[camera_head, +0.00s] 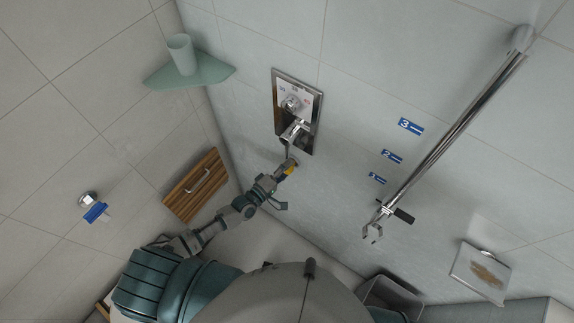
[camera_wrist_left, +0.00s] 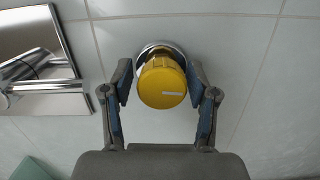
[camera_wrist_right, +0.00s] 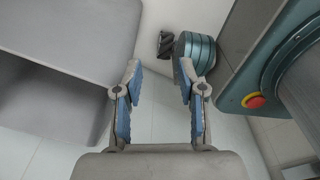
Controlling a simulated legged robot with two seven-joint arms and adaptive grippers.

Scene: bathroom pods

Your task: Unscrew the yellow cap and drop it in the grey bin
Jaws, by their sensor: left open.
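The yellow cap (camera_head: 290,169) sits on a round chrome fitting on the tiled wall, below the shower mixer. In the left wrist view the cap (camera_wrist_left: 163,84) faces me, with a short white mark on its front. My left gripper (camera_head: 279,176) is open, with its blue-padded fingers (camera_wrist_left: 160,82) on either side of the cap and a visible gap at each side. The grey bin (camera_head: 394,295) is low against the wall, partly hidden at the bottom of the head view. A grey box-like surface, likely the bin (camera_wrist_right: 70,45), fills the upper left of the right wrist view. My right gripper (camera_wrist_right: 160,80) is open and empty.
The chrome mixer plate (camera_head: 297,110) is just above the cap, and its lever also shows in the left wrist view (camera_wrist_left: 48,87). A wooden seat (camera_head: 196,186) is folded on the left wall. A slanted shower rail (camera_head: 455,130) and a soap dish (camera_head: 481,272) are on the right.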

